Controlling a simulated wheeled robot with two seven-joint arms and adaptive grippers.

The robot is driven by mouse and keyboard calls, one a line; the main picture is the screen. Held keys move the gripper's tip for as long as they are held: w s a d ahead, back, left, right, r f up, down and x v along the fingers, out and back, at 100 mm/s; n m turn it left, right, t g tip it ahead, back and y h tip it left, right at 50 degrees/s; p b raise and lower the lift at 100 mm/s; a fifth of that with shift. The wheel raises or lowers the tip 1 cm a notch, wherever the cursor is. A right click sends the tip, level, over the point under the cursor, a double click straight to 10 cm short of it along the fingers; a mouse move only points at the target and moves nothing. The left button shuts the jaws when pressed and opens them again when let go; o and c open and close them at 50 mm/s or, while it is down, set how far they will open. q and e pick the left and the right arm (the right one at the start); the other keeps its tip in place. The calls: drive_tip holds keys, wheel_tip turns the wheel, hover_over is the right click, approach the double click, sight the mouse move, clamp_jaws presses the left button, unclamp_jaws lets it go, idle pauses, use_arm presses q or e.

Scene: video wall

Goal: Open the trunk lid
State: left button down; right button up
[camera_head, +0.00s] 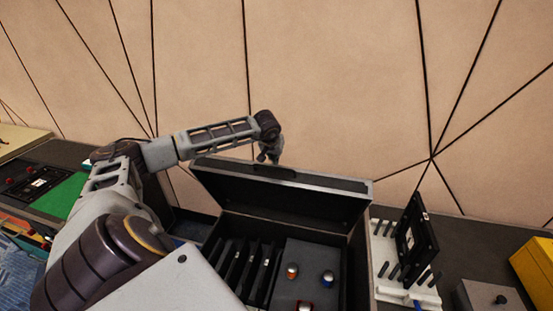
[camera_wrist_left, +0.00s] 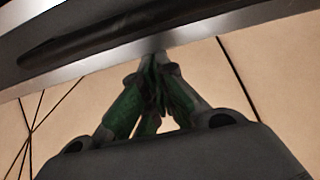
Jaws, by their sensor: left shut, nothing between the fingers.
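The black trunk (camera_head: 358,262) stands open in the head view, with its lid (camera_head: 290,198) tilted up at the back. The lid's silver-grey edge and dark inner side face me. Inside are upright dark panels on the left and a grey insert with several small metal-topped items on the right. My left gripper (camera_head: 268,158) is at the lid's upper edge, behind or against it. In the left wrist view its fingers (camera_wrist_left: 155,62) are closed together, with the lid's metal edge (camera_wrist_left: 200,38) just beyond the tips. I cannot tell whether they touch. My right gripper is not in view.
Right of the trunk, a white rack (camera_head: 392,270) holds a black frame (camera_head: 414,240). A grey box (camera_head: 488,297) and a yellow box (camera_head: 535,268) stand farther right. A green mat (camera_head: 62,194) lies at left. A panelled wall rises close behind.

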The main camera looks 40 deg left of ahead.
use_arm(q)
drive_tip(key=shift+w+a+r, duration=0.1)
drive_tip(key=shift+w+r, duration=0.1)
drive_tip(key=shift+s+d+r, duration=0.4)
drive_tip(key=shift+s+r, duration=0.35)
drive_tip(key=shift+s+d+r+b, duration=0.1)
drive_tip(key=shift+s+r+b, duration=0.05)
drive_tip(key=shift+r+b, duration=0.15)
drive_tip(key=shift+s+d+r+b, duration=0.15)
drive_tip(key=shift+s+d+r, duration=0.15)
drive_tip(key=shift+s+r, duration=0.25)
drive_tip(key=shift+s+d+r+b, duration=0.15)
drive_tip(key=shift+s+d+r, duration=0.1)
drive_tip(key=shift+s+r, duration=0.2)
drive_tip(key=v, duration=0.3)
drive_tip(key=shift+s+d+f+b, duration=0.15)
drive_tip(key=shift+s+b, duration=0.1)
drive_tip(key=shift+b, duration=0.05)
drive_tip(key=shift+s+d+r, duration=0.15)
drive_tip(key=shift+s+r, duration=0.05)
drive_tip(key=shift+r, duration=0.05)
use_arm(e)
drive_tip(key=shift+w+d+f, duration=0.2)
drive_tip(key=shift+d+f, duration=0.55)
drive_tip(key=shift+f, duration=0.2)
